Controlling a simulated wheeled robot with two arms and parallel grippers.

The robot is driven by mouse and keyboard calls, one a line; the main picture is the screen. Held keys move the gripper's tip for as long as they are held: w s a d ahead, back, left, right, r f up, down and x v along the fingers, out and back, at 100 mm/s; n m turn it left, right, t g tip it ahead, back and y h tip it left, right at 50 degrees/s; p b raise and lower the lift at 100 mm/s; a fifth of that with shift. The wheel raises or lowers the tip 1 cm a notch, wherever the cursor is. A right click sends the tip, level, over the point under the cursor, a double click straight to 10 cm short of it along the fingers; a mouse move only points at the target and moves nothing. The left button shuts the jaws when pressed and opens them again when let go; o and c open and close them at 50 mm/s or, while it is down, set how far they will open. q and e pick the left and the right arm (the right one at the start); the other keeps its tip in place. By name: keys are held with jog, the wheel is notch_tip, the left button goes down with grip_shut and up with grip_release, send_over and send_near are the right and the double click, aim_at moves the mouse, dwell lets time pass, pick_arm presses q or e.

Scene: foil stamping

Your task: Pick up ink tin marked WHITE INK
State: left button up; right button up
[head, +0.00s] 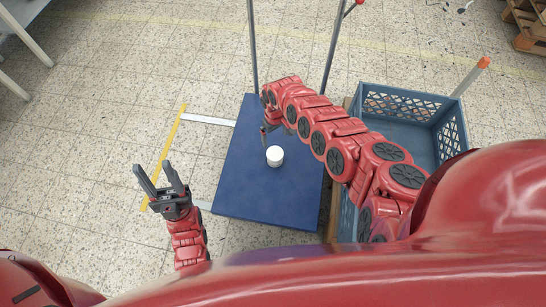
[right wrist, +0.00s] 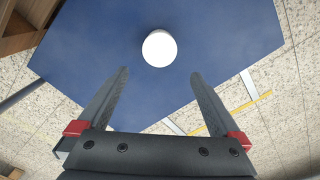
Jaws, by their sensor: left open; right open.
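A small round white tin (head: 275,156) stands on a blue platform (head: 243,190) in the head view. It also shows in the right wrist view (right wrist: 159,48), beyond the fingertips; no lettering can be read on it. My right gripper (right wrist: 156,76) is open and empty, its two fingers pointing toward the tin with a gap left between. In the head view my right gripper (head: 276,130) is just behind the tin, partly hidden by its own arm. My left gripper (head: 161,180) is open and empty, left of the platform over the floor.
A blue-grey crate (head: 436,108) stands right of the platform, partly behind my right arm. Upright metal posts (head: 253,45) rise at the platform's far end. A wooden pallet (head: 527,25) lies at the top right. The platform around the tin is clear.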

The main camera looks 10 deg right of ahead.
notch_tip(320, 180, down, 10)
jog(key=b, duration=0.7)
jog(key=shift+f, duration=0.25)
notch_tip(320, 180, down, 5)
jog(key=b, duration=0.5)
jog(key=shift+f, duration=0.15)
jog(key=shift+r, duration=0.2)
jog(key=c, duration=1.4)
